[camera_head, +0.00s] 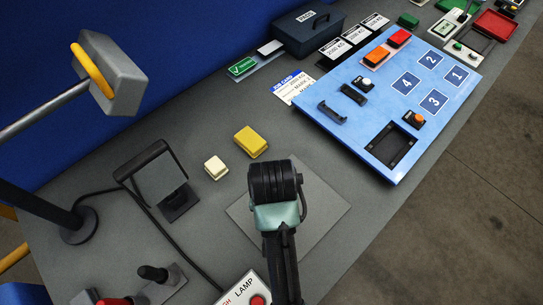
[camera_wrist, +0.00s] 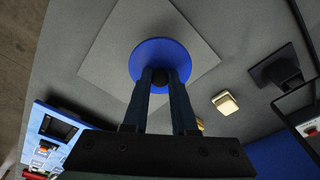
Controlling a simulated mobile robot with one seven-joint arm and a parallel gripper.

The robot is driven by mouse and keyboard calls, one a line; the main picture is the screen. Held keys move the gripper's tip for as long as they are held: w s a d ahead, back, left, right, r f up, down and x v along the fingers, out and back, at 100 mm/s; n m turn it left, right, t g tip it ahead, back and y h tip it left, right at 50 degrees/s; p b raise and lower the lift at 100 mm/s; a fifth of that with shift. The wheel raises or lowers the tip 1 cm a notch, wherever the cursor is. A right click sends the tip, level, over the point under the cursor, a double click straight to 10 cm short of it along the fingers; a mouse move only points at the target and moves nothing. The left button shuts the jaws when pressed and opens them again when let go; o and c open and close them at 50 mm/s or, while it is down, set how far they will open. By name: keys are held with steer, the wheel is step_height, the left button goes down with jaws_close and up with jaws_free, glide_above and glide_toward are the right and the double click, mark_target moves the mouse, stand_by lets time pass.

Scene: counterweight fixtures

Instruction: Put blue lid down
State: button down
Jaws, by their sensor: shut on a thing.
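The blue lid (camera_wrist: 160,50) is a round disc with a dark knob, seen in the wrist view below my fingers. My gripper (camera_wrist: 166,76) is shut on the lid's knob. The lid is over a light grey square mat (camera_wrist: 112,45), and the mat shows around it. I cannot tell whether the lid touches the mat or hangs above it. In the head view my arm stands over the same mat (camera_head: 325,208), and it hides the lid and my fingertips.
A yellow block (camera_head: 251,141) and a cream block (camera_head: 215,167) lie beyond the mat. A black stand (camera_head: 178,200) is to the left, and a lamp switch box (camera_head: 243,291) is near. A blue numbered board (camera_head: 445,110) lies to the right. A grey hammer-like head (camera_head: 122,75) overhangs the left.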

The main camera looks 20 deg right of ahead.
steer(key=shift+m, duration=0.4)
steer(key=f, duration=0.4)
steer(key=shift+s+d+f, duration=0.2)
steer(key=shift+d+f, duration=0.1)
steer(key=shift+f+p, duration=0.4)
steer(key=shift+f, duration=2.05)
steer(key=shift+w, duration=0.1)
steer(key=c, duration=0.7)
jaws_free()
steer(key=shift+f, duration=0.1)
